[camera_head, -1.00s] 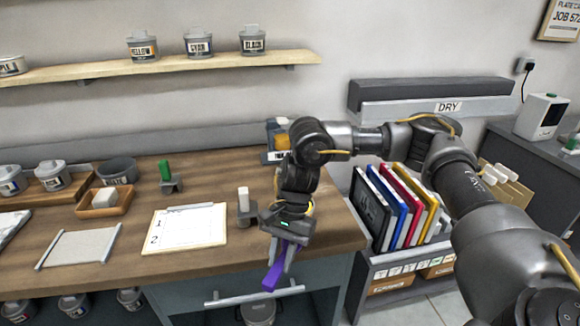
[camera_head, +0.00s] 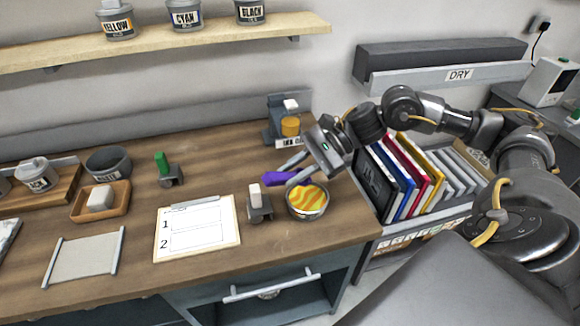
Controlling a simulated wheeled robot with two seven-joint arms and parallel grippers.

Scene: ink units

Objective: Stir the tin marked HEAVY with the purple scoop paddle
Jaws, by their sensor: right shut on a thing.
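My right gripper (camera_head: 286,174) reaches in from the right, shut on the purple scoop paddle (camera_head: 271,180). The paddle is held about level, just behind and above an open round tin (camera_head: 307,213) with yellow and orange swirled contents. The gripper fingers hide part of the paddle, and I cannot tell whether it touches the tin's rim. The tin stands upright near the worktop's front right corner. No HEAVY marking is readable on it. My left gripper is not in view.
A small stand with a white block (camera_head: 255,196) is close left of the tin. A clipboard (camera_head: 198,229) lies further left. A device with an orange part (camera_head: 290,126) stands behind. Coloured folders (camera_head: 404,180) stand right of the worktop. The worktop's middle is mostly clear.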

